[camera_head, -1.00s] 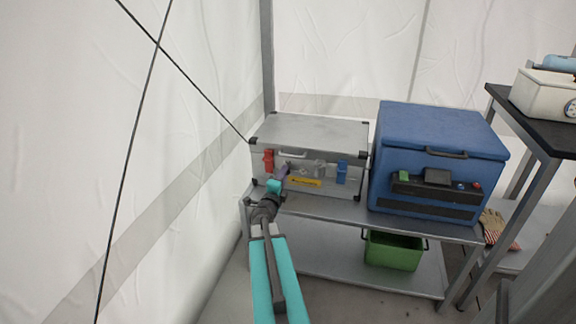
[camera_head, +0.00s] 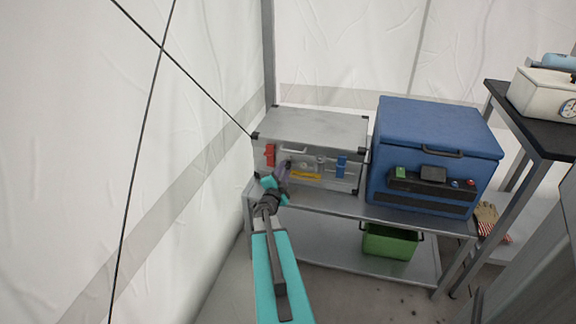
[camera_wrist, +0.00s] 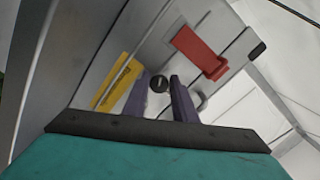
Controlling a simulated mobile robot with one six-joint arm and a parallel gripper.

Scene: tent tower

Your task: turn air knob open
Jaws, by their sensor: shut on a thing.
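The silver metal case (camera_head: 318,126) stands at the left of the shelf. Its front carries a red latch (camera_head: 270,155), a blue latch (camera_head: 341,166), a yellow label (camera_head: 306,175) and small grey fittings. My gripper (camera_head: 285,168) is at the left part of this front, between the red latch and the yellow label. In the wrist view, the purple-grey fingers of my gripper (camera_wrist: 158,87) stand on both sides of a small dark round knob (camera_wrist: 158,82), shut on it. My gripper hides the knob in the head view. The knob's turn angle cannot be read.
A blue cooler box (camera_head: 437,130) stands close to the case's right. A green bin (camera_head: 390,242) is on the lower shelf. A black-topped table (camera_head: 545,130) is at the right. The tent wall (camera_head: 190,170) is close on the left.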

